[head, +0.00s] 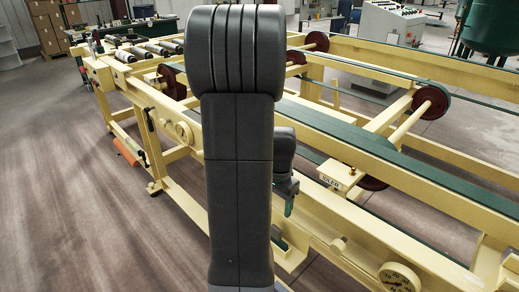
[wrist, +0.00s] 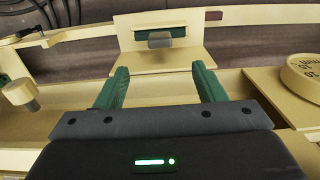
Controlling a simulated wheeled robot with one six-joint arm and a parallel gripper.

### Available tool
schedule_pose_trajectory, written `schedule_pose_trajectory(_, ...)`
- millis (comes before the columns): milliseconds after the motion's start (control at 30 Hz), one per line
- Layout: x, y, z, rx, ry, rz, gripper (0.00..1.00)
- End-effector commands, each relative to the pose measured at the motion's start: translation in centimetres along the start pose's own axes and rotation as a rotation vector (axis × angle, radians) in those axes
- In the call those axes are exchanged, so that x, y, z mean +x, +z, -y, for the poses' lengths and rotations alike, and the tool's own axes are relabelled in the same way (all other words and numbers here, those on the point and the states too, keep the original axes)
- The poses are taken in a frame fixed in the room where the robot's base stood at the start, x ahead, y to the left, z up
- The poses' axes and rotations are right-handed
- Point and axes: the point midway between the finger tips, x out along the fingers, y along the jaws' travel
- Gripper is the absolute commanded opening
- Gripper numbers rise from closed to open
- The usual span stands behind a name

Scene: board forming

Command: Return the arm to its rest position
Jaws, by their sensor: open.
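My arm (head: 238,150) stands upright in the middle of the head view and hides part of the machine behind it. My gripper (wrist: 160,82) shows in the wrist view with its two green fingers apart and nothing between them. Beyond the fingertips is a cream plate with a grey block (wrist: 160,40) and a green strip on it. In the head view, the gripper is partly hidden behind my arm, with a green finger (head: 289,206) showing at its right, close to the cream machine frame.
The cream machine frame (head: 440,190) with green belts (head: 375,145) fills the right side. A dial (head: 399,278) sits on its near rail and also shows in the wrist view (wrist: 303,75). A block labelled IDLER (head: 341,175) stands on the frame. The floor (head: 80,200) at left is clear.

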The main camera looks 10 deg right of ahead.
Motion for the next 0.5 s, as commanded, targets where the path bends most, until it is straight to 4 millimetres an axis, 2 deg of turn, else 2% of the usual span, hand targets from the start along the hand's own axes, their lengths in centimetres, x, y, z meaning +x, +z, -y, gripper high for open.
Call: schedule_pose_trajectory(500, 9.4, 0.1, -0.1, 0.000, 0.004, 0.004, 0.63)
